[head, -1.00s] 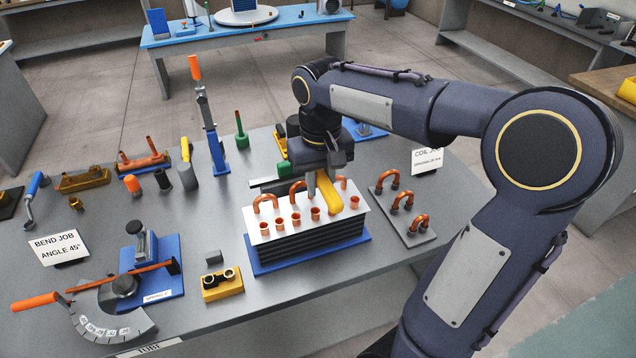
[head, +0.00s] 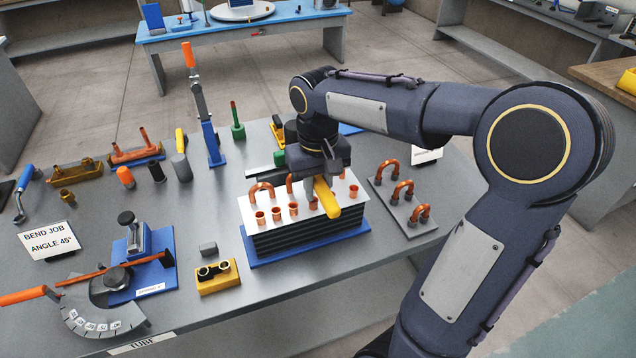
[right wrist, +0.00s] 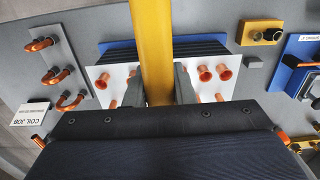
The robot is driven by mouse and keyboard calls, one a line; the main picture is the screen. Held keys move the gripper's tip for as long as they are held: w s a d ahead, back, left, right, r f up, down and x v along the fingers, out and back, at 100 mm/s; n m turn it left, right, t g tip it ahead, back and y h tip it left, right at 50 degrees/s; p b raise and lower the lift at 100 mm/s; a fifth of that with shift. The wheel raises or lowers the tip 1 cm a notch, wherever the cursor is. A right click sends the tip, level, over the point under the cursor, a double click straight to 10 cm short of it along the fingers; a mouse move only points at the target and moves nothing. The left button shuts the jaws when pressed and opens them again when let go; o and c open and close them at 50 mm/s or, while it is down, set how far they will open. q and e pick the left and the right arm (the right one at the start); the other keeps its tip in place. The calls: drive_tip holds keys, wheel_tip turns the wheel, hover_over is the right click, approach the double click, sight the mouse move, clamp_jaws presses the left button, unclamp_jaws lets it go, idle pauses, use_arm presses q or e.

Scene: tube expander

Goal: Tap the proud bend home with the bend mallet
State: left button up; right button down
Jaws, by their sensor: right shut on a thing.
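My right gripper (head: 318,178) is shut on the yellow handle of the bend mallet (head: 326,198), above the coil block. In the right wrist view the handle (right wrist: 152,45) runs up between the fingers; the mallet's head is hidden. The coil block (head: 310,232) has dark fins and a white top plate. Copper U-bends (head: 261,189) stand along its back, and flared copper tube ends (head: 276,214) along its front. The arm hides part of the bend row, so I cannot tell which bend stands proud. My left gripper is out of view.
A grey plate with several copper bends (head: 402,190) lies right of the block. A yellow fixture (head: 217,279) and the bending tool (head: 140,258) are to the left. Several upright hand tools, including a tall blue-based lever (head: 208,135), stand behind.

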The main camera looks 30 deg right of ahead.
sight(318, 177)
wheel_tip(318, 177, up, 4)
drive_tip(key=p, duration=0.4)
drive_tip(key=shift+f, duration=0.3)
